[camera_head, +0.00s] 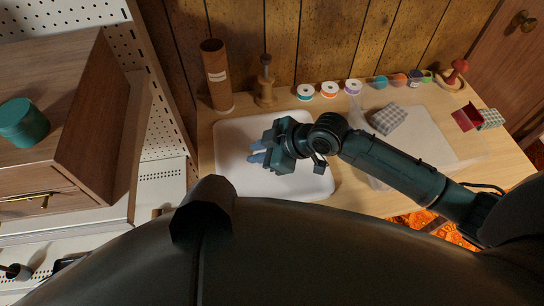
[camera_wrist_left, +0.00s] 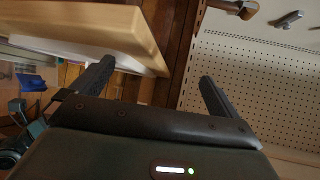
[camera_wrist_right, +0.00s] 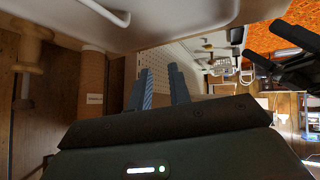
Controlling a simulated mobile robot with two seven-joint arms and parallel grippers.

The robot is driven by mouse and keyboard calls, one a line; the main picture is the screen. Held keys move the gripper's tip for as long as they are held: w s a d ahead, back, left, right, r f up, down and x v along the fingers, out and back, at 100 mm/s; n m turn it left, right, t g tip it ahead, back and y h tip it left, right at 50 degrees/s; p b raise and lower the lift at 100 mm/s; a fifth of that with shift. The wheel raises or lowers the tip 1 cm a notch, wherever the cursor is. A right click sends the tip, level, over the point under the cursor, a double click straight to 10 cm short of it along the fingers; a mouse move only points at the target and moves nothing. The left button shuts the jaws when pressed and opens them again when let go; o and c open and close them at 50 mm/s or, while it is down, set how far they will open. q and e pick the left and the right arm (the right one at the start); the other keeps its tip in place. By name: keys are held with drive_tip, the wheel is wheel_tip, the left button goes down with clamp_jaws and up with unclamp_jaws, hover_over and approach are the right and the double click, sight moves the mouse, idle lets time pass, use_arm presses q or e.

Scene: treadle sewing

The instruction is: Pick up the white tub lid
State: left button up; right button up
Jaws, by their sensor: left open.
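The white tub lid (camera_head: 232,172), a flat white rectangle with rounded corners, lies on the wooden table in the head view. My right gripper (camera_head: 254,154) is over its middle, blue-grey fingers pointing left; contact with the lid cannot be told. In the right wrist view the right gripper's fingers (camera_wrist_right: 161,78) stand a narrow gap apart, with nothing visible between them. A pale surface, probably the lid, spans the top of that view. My left gripper (camera_wrist_left: 156,82) is open and empty in the left wrist view, away from the lid, near a wooden edge and pegboard.
A brown cardboard tube (camera_head: 216,78) and a wooden spool stand (camera_head: 265,85) stand behind the lid. Several ribbon rolls (camera_head: 329,90) line the back. A clear tub (camera_head: 435,135) and grey checked cloth (camera_head: 388,119) lie right, beside my right forearm. A wooden cabinet (camera_head: 90,130) stands left.

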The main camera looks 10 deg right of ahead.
drive_tip(key=w+d+r+n+g+h+b, duration=0.2)
drive_tip(key=w+d+r+n+g+h, duration=0.15)
drive_tip(key=d, duration=0.45)
drive_tip(key=shift+n+t, duration=0.25)
drive_tip(key=shift+n, duration=0.1)
drive_tip(key=x, duration=0.7)
drive_tip(key=shift+a+f, duration=0.1)
drive_tip(key=shift+f, duration=0.05)
drive_tip(key=x, duration=0.5)
drive_tip(key=shift+w, duration=0.25)
drive_tip(key=shift+c, duration=0.2)
clamp_jaws()
